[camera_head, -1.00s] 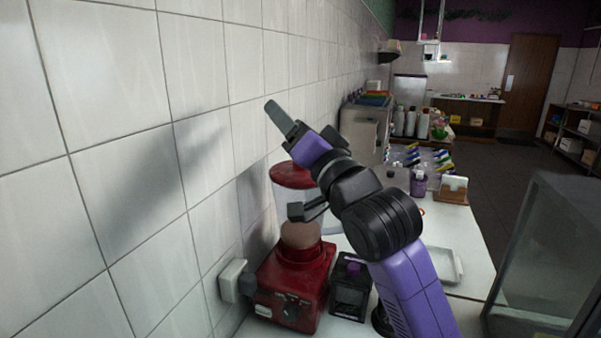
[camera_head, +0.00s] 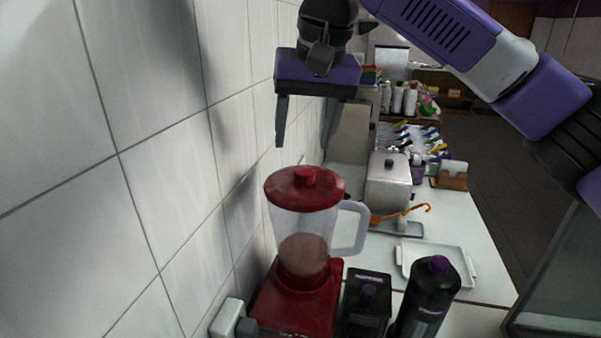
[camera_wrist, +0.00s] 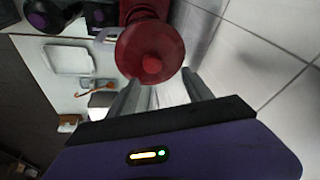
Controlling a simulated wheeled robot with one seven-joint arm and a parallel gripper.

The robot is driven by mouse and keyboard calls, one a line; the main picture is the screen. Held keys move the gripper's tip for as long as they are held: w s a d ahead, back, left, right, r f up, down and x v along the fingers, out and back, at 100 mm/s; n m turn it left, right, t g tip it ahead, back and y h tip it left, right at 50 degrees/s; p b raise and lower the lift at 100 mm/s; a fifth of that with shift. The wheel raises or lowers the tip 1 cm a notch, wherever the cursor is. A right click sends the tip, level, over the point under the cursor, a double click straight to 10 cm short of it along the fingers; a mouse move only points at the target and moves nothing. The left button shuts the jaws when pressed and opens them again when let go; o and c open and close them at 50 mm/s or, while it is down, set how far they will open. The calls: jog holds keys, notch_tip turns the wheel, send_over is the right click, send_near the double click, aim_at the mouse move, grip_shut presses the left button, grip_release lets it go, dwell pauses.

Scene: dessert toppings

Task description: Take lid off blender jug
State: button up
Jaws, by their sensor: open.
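The red blender lid (camera_head: 304,188) with a small round knob (camera_head: 305,175) sits on the clear blender jug (camera_head: 303,222). The jug holds something brownish and stands on its red base (camera_head: 298,297). My gripper (camera_head: 303,143) is open and empty, fingers pointing down, above the lid and apart from it. In the wrist view the lid (camera_wrist: 135,62) and its knob (camera_wrist: 151,65) lie just beyond my two fingers (camera_wrist: 160,95).
The tiled wall (camera_head: 160,170) is close on the left. A black box (camera_head: 366,305) and a dark bottle (camera_head: 427,300) stand right of the blender base. A white tray (camera_head: 462,271), an orange ladle (camera_head: 400,214) and a metal pot (camera_head: 389,183) are farther right.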

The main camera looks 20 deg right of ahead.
aim_at(305, 170)
jog(key=shift+g+h, duration=0.4)
jog(key=shift+h, duration=0.2)
jog(key=p+x, duration=0.2)
jog(key=x, duration=0.5)
jog(key=shift+s+d+f, duration=0.1)
jog(key=shift+s+f, duration=0.05)
jog(key=shift+f, duration=0.05)
grip_shut()
jog(key=shift+r, duration=0.1)
notch_tip(305, 170, up, 18)
jog(key=b, duration=0.1)
